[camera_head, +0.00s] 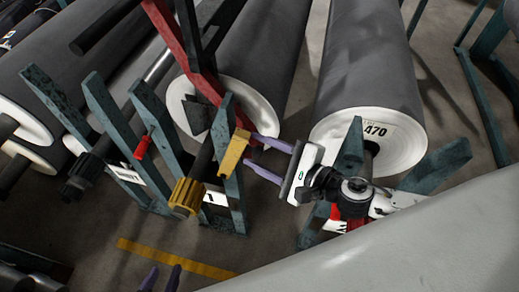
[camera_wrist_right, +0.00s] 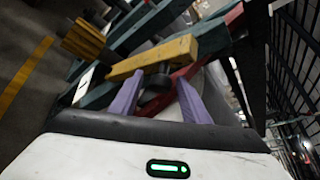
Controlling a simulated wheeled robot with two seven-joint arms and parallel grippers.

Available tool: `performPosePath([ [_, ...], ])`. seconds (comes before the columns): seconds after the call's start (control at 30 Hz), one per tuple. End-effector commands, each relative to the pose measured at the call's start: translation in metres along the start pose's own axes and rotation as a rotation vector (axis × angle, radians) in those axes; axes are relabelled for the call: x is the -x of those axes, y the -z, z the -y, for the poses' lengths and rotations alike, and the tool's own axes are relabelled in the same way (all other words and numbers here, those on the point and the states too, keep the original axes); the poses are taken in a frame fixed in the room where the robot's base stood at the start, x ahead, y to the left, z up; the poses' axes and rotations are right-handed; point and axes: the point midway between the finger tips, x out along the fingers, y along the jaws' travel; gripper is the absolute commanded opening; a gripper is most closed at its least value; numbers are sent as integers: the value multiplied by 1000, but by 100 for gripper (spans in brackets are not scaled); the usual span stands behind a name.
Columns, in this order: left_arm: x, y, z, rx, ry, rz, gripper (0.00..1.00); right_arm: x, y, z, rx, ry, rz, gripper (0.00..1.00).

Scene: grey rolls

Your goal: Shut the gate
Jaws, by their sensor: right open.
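A yellow bar (camera_head: 234,153), which seems to be the gate's end piece, stands at the teal roll stand (camera_head: 236,190) left of my right gripper. My right gripper (camera_head: 249,149) is open, its purple fingers apart and pointing at the yellow bar. In the right wrist view, the yellow bar (camera_wrist_right: 153,58) lies across just beyond the fingertips (camera_wrist_right: 158,79); I cannot tell whether they touch it. A red bar (camera_head: 190,45) rises behind the stand. Only the fingertips of my left gripper (camera_head: 160,277) show at the bottom edge, apart and empty.
Large grey rolls (camera_head: 255,50) rest behind the stands; another roll (camera_head: 368,60) is labelled 470. A yellow ribbed knob (camera_head: 187,197) and a red handle (camera_head: 142,146) are to the left. A large pale surface (camera_head: 400,245) fills the lower right. Floor with a yellow line (camera_head: 175,258) is open below.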

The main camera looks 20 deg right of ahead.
Motion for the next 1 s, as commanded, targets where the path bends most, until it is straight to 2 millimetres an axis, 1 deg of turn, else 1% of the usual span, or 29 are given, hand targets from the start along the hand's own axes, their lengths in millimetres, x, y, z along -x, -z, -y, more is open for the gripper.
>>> performPosePath([
  [0.07,0,0,0,0,0,0,38,0,0,0,0,0,0,42],
  [0.1,0,0,0,0,1,0,38,0,0,0,0,0,0,39],
  [0.33,0,0,0,-1,1,0,38,0,0,0,0,0,0,0],
  [0.47,0,0,0,-1,1,0,38,0,0,0,0,0,0,0],
  [0.57,4,3,0,-1,1,1,38,0,-3,2,1,-4,-3,0],
  [0.67,14,12,-1,-1,1,3,38,-2,-9,6,6,-15,-17,0],
  [0.87,40,38,-4,-1,0,2,38,-10,-23,12,36,-58,-65,0],
  [1.0,44,44,-4,-1,0,-5,38,-19,-28,12,57,-84,-97,0],
])
